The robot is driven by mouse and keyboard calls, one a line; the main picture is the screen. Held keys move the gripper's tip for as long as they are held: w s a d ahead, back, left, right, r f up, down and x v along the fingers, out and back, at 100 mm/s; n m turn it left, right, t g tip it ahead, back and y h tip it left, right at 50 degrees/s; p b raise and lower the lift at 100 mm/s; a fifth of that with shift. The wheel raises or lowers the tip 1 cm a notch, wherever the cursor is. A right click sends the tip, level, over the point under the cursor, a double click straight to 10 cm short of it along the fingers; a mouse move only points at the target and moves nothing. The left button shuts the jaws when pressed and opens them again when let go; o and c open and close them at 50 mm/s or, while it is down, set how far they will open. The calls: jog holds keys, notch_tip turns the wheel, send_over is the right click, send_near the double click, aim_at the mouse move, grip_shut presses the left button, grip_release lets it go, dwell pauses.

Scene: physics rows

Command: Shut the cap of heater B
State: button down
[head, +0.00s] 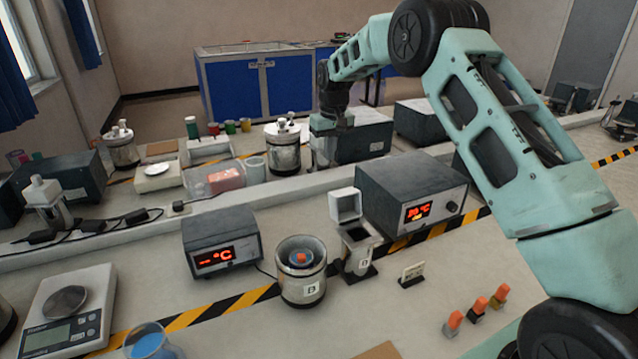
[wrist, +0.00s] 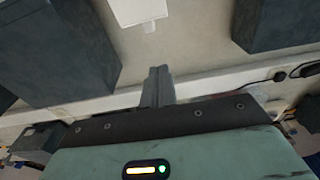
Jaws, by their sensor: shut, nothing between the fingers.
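Heater B (head: 358,255) is a small metal block with a letter label on its front, standing on a dark base plate. Its white box-like cap (head: 345,204) stands open, tilted up at the back of the block. The wrist view shows what looks like this cap (wrist: 137,10), cut off by the top edge. My gripper (head: 321,160) is beyond the cap, above the pale ledge and apart from the cap. In the wrist view its fingers (wrist: 158,78) are together and empty.
A dark controller box (head: 410,190) stands right of the heater and another (head: 222,242) to the left. A labelled metal cylinder (head: 301,280) stands close beside the heater. A metal vessel (head: 283,150) stands near my gripper.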

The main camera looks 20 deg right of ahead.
jog(key=f, duration=0.1)
jog(key=p, duration=0.6)
send_over(342, 202)
jog(key=w+a, duration=0.1)
jog(key=w, duration=0.3)
notch_tip(342, 202, down, 8)
jog(key=shift+a+r, duration=0.1)
jog(key=shift+s, duration=0.65)
jog(key=shift+s, duration=0.1)
jog(key=shift+s+r+t+b, duration=0.1)
jog(key=shift+s+t+b, duration=0.1)
jog(key=shift+t+b, duration=0.2)
